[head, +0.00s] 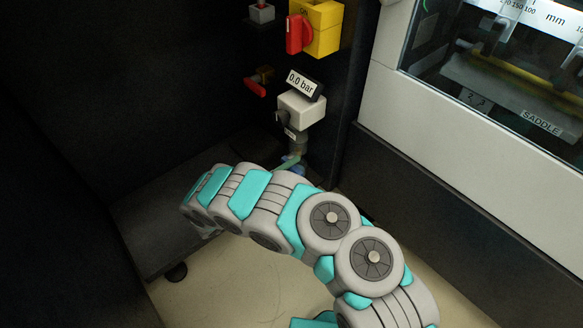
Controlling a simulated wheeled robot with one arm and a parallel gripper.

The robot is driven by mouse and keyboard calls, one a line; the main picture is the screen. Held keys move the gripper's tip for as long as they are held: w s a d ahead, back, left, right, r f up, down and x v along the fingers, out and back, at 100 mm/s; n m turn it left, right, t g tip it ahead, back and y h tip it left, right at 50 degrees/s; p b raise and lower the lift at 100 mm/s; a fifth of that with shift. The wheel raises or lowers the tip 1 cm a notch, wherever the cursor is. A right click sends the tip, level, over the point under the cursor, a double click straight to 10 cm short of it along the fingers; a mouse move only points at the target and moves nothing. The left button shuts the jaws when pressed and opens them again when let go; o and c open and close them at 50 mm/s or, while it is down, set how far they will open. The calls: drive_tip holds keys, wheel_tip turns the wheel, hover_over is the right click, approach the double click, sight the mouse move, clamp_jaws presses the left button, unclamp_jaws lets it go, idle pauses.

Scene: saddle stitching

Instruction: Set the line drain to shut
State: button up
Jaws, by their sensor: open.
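I cannot read any label naming the line drain. A small valve with a red lever (255,88) on a brass-coloured fitting is on the dark wall, and its lever slants down to the right. Right of it and lower is a pale grey unit (301,107) with a small tag beneath, too small to read. Under that unit, a blue-green part (289,163) shows just above my arm, and its lower portion is hidden. My arm reaches from the lower right to the left across the floor. My gripper is not visible at its far end.
A "0.0 bar" display (301,83) tops the grey unit. A yellow box with a red rotary switch (294,34) marked ON is above. A small grey box (262,13) is beside it. The windowed machine (400,113) stands right. Pale floor (215,290) is clear.

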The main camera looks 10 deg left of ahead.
drive_tip(key=shift+s, duration=0.1)
drive_tip(key=v, duration=0.7)
drive_tip(key=shift+s+a, duration=0.2)
drive_tip(key=shift+s, duration=0.05)
drive_tip(key=shift+c, duration=0.4)
